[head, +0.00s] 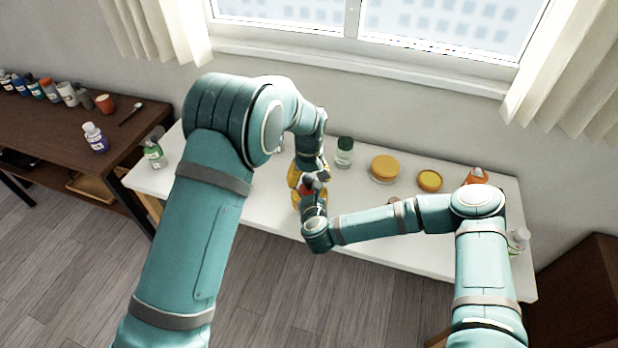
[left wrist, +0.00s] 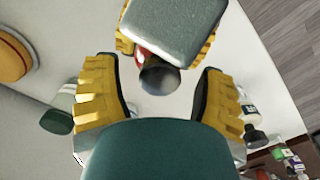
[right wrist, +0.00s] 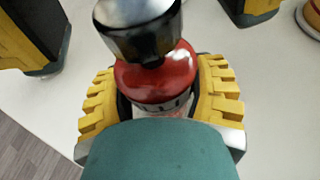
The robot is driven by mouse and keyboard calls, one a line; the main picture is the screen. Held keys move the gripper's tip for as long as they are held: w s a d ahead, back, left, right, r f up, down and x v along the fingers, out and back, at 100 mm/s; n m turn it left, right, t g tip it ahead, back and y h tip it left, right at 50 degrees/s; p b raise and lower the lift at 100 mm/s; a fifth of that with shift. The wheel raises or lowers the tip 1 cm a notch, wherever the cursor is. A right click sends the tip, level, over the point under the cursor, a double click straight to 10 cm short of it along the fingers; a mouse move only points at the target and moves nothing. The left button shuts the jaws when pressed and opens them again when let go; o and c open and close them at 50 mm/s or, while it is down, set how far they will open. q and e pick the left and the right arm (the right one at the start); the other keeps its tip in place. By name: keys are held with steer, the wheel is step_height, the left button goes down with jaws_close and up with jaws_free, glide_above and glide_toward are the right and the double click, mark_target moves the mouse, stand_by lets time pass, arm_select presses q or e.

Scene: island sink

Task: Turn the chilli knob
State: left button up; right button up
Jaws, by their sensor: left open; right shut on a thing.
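The chilli grinder (right wrist: 155,78) is a red bottle with partly hidden lettering and a dark, shiny knob (right wrist: 140,32) on top. My right gripper (right wrist: 158,100) is shut around the red body, its yellow fingers on both sides. In the left wrist view the dark knob (left wrist: 158,77) lies between the open yellow fingers of my left gripper (left wrist: 160,88), with a gap on each side. In the head view only a bit of red (head: 306,188) shows between both grippers, above the white table; my arms hide the rest.
The white table (head: 400,240) holds a green-lidded jar (head: 345,146), two orange-lidded jars (head: 385,166), an orange bottle (head: 477,176), and a green bottle (head: 154,154) at left. A brown side table (head: 60,135) carries several bottles. The front middle of the white table is clear.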

arm_select(q)
jaws_close()
steer(key=m, duration=0.5)
steer(key=shift+m, duration=0.3)
jaws_free()
steer(key=shift+r, duration=0.1)
